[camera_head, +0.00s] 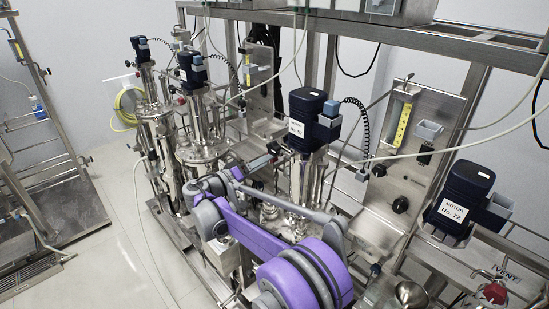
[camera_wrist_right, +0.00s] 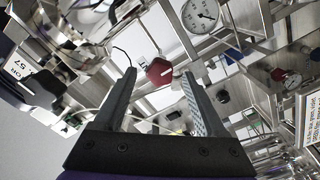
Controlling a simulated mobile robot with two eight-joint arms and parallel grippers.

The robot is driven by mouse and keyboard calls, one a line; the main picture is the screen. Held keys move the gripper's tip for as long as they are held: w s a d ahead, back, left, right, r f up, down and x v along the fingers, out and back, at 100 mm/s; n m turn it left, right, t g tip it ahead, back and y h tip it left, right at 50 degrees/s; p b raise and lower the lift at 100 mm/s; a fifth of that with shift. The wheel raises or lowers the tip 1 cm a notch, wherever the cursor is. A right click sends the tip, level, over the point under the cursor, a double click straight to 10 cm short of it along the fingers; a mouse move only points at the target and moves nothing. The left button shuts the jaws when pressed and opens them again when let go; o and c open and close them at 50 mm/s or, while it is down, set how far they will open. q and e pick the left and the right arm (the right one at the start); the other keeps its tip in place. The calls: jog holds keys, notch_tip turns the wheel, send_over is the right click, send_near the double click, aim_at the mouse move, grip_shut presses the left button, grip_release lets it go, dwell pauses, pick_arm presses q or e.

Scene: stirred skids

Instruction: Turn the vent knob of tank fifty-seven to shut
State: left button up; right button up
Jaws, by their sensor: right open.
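The motor labelled No. 57 (camera_head: 307,118) stands upright on its steel tank near the middle of the head view. Its label, reading 57, also shows tilted at the left of the wrist view (camera_wrist_right: 20,72). A red knob (camera_wrist_right: 159,71) with a pale pointer mark lies ahead of my right gripper, seen between its fingertips and apart from both. I cannot read a vent label beside it. My right gripper (camera_wrist_right: 160,73) is open and empty. In the head view my right gripper (camera_head: 262,161) is beside tank fifty-seven, small and partly hidden. My left gripper is not in view.
Another red knob (camera_wrist_right: 287,78) and a round dial gauge (camera_wrist_right: 200,15) show at the right and top of the wrist view. A motor labelled No. 72 (camera_head: 462,200) and a VENT-marked red knob (camera_head: 494,293) stand at right. Pipes, hoses and frame bars crowd the skid.

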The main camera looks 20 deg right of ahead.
jog(key=shift+v, duration=2.4)
